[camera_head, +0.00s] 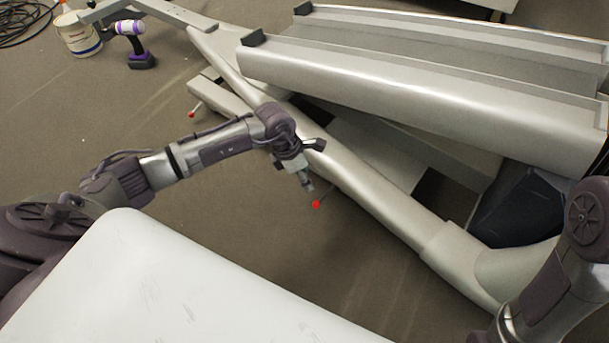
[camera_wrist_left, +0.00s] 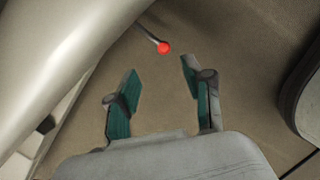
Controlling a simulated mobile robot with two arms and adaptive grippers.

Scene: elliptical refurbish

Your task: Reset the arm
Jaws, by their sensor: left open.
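My left arm comes in from the left in the head view. Its gripper (camera_head: 306,180) hangs beside the long silver tube of the elliptical machine (camera_head: 370,192). A red ball on a thin lever (camera_head: 316,204) sits just below the gripper there. In the left wrist view my left gripper (camera_wrist_left: 160,80) is open, with green pads and nothing between them. The red ball (camera_wrist_left: 165,47) lies beyond the fingertips, apart from them. My right arm shows at the lower right of the head view; its gripper is out of the picture.
A second red-tipped lever (camera_head: 192,114) is farther back left. The machine's silver foot rails (camera_head: 430,90) fill the upper right. A white bucket (camera_head: 78,36) and a purple drill (camera_head: 135,45) stand at upper left. The brown floor (camera_head: 100,120) at left is mostly clear.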

